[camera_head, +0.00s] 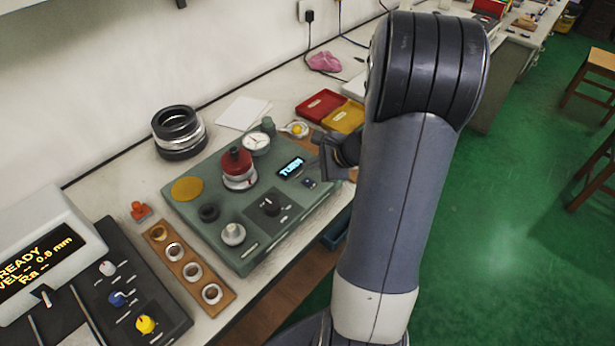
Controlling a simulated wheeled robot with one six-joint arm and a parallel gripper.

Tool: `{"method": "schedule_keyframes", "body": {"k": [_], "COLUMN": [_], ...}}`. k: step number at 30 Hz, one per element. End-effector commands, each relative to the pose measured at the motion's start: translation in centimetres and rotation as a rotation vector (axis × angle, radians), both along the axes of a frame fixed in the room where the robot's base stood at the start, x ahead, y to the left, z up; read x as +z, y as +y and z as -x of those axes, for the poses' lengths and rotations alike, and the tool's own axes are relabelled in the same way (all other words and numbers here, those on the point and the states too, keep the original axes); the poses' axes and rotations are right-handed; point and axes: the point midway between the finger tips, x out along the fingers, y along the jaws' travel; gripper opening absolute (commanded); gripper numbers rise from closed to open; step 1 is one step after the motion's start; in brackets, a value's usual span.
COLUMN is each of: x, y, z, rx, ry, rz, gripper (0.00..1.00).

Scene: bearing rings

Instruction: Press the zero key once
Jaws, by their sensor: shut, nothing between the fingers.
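A grey-green measuring unit (190,222) lies on the bench and carries a lit display (291,167) that seems to read "TURN". A small dark key (309,183) sits just right of and below the display; its label is too small to read, so I cannot tell whether it is the zero key. My gripper (321,144) is shut and empty above the unit's right end, near the display. My arm partly hides the gripper, and I cannot tell its exact height above the unit.
The unit also carries a red-topped ring stack (237,165), a round dial (256,141), a black knob (270,205) and a pale knob (232,233). Red (321,105) and yellow (346,117) trays stand behind. A wooden ring rack (202,290) lies in front.

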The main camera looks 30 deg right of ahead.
Motion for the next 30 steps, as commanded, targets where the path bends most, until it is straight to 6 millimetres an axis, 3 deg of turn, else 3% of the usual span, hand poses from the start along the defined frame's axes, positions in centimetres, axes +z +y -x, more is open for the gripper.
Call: {"method": "schedule_keyframes", "body": {"k": [1, 7, 30], "x": [1.0, 2.7, 2.5], "y": [0.0, 0.0, 0.0], "z": [0.0, 0.0, 0.0], "rx": [0.000, -0.001, 0.000], "ry": [-0.001, -0.001, 0.000], "rz": [0.001, 0.000, 0.000], "gripper": [0.00, 0.00, 0.00]}}
